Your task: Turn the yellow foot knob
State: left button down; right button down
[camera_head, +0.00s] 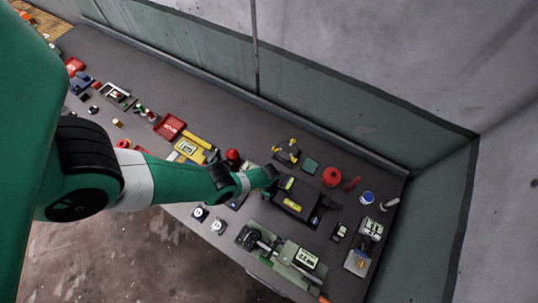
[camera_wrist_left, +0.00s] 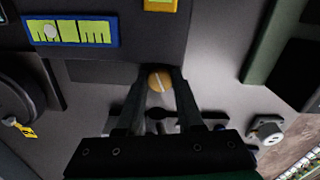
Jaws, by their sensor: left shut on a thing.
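The yellow foot knob (camera_wrist_left: 160,80) is a small round orange-yellow knob with a pale line across its face. It sits at the edge of a dark device (camera_wrist_left: 118,72) in the left wrist view. My left gripper (camera_wrist_left: 159,73) has its two dark fingers on either side of the knob and is shut on it. In the head view my left arm reaches across the bench to the gripper (camera_head: 272,180), beside the dark device (camera_head: 308,203) with a yellow label. The knob is hidden there. My right gripper is not in view.
The long grey bench (camera_head: 215,98) holds many small items. A red round object (camera_head: 332,176) and a green square (camera_head: 310,165) lie beyond the device. A green machine (camera_head: 285,252) stands at the front edge. In the wrist view a metal fitting (camera_wrist_left: 267,130) lies to the right.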

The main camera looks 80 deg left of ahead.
pick_arm(q)
jog(key=m, duration=0.4)
jog(key=shift+m, duration=0.3)
jog(key=m, duration=0.4)
jog(key=shift+b, duration=0.3)
jog(key=shift+m, duration=0.3)
jog(key=c, duration=0.5)
grip_release()
jog(key=shift+c, duration=0.2)
